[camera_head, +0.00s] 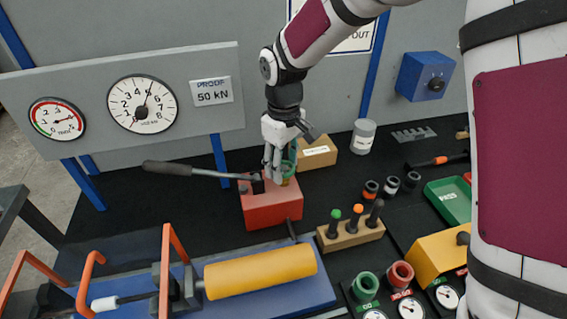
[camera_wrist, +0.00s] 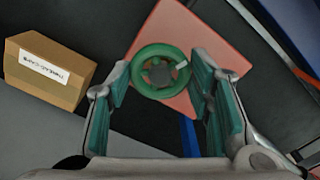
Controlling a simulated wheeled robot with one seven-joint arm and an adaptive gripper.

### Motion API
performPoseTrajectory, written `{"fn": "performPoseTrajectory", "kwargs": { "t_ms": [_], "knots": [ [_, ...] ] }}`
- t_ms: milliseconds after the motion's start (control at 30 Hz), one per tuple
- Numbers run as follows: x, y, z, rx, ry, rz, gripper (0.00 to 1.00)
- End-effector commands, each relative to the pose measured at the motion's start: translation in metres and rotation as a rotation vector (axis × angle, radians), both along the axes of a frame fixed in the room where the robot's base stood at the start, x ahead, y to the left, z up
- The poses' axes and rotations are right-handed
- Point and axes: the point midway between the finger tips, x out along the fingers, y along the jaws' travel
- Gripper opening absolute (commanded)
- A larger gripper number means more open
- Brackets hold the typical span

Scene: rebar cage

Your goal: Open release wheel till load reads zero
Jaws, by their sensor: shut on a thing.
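The green release wheel (camera_wrist: 147,51) sits on top of a red pump block (camera_head: 272,210). My gripper (camera_head: 276,166) points down at the wheel, with one finger on either side of its rim in the wrist view, shut on it. A small white mark shows on the wheel's right side. In the head view my fingers hide most of the wheel. The large load gauge (camera_head: 143,103) has a black needle pointing just right of straight up, near 5. The smaller gauge (camera_head: 57,119) with a green and red arc hangs to its left.
A long pump lever (camera_head: 190,171) reaches left from the red block. A cardboard box (camera_head: 316,152) stands close behind my gripper. A yellow cylinder (camera_head: 262,272) lies in front on a blue base. A wooden holder (camera_head: 350,234) with several upright tools stands front right.

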Motion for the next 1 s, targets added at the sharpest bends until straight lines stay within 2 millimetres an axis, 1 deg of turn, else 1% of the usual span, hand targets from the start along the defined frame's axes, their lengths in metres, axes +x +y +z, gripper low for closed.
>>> {"fn": "performPoseTrajectory", "kwargs": {
  "t_ms": [200,500,700,1000],
  "knots": [
    [0.0002,-0.0004,-0.0003,-0.001,0.001,0.176,0.19],
    [0.0004,-0.0005,-0.0002,0.000,0.000,0.338,0.19],
    [0.0003,-0.0004,-0.0002,0.000,0.000,0.386,0.19],
    [0.0002,-0.0002,-0.0001,0.000,0.000,0.402,0.19]
  ]
}}
